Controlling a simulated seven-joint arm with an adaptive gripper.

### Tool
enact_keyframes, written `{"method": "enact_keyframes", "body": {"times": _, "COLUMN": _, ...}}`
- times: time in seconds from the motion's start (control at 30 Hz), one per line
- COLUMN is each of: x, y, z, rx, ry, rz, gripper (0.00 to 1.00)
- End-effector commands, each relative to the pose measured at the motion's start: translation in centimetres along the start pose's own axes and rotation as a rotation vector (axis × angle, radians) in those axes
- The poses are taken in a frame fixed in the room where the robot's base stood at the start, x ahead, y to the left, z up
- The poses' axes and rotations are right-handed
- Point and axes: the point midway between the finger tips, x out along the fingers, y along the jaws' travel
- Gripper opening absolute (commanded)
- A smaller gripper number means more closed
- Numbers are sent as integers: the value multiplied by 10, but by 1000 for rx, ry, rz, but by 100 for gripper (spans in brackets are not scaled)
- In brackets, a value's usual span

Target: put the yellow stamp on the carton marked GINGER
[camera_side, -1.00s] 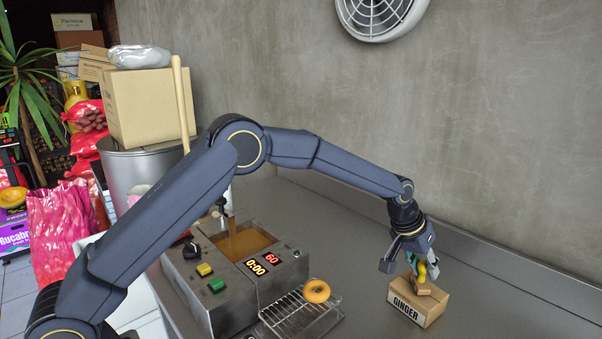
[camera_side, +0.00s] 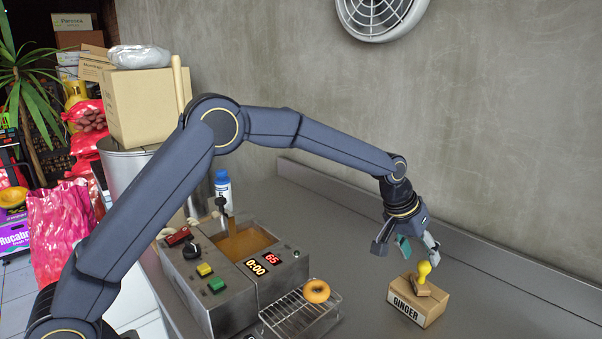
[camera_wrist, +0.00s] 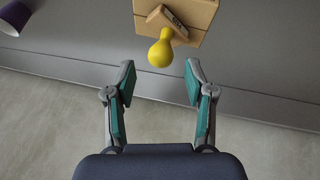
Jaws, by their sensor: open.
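The yellow stamp (camera_side: 424,270) stands upright on top of the cardboard carton marked GINGER (camera_side: 408,303), its knob up and its brown base on the lid. In the wrist view the stamp's yellow knob (camera_wrist: 160,53) and the carton (camera_wrist: 205,12) show at the top, beyond the fingertips. My gripper (camera_side: 418,252) is open and empty, above and a little left of the stamp, apart from it. In the wrist view my gripper (camera_wrist: 160,78) has its fingers spread wide with nothing between them.
A steel fryer (camera_side: 215,300) with buttons and a red display stands left of the carton. A wire rack (camera_side: 290,315) with a doughnut (camera_side: 316,291) is beside it. A purple cup (camera_wrist: 14,18) shows at the wrist view's top left. The counter behind the carton is clear.

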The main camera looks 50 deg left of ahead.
Motion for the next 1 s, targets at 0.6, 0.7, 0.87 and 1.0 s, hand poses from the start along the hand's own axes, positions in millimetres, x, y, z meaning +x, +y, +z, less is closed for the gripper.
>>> {"method": "enact_keyframes", "body": {"times": 0.6, "x": -134, "y": -25, "z": 21, "rx": 27, "ry": 28, "rz": -39, "gripper": 54}}
{"method": "enact_keyframes", "body": {"times": 0.7, "x": -186, "y": -52, "z": 55, "rx": 49, "ry": 49, "rz": -80, "gripper": 54}}
{"method": "enact_keyframes", "body": {"times": 0.87, "x": -252, "y": -98, "z": 135, "rx": 77, "ry": 78, "rz": -147, "gripper": 54}}
{"method": "enact_keyframes", "body": {"times": 1.0, "x": -278, "y": -130, "z": 208, "rx": 91, "ry": 92, "rz": -190, "gripper": 54}}
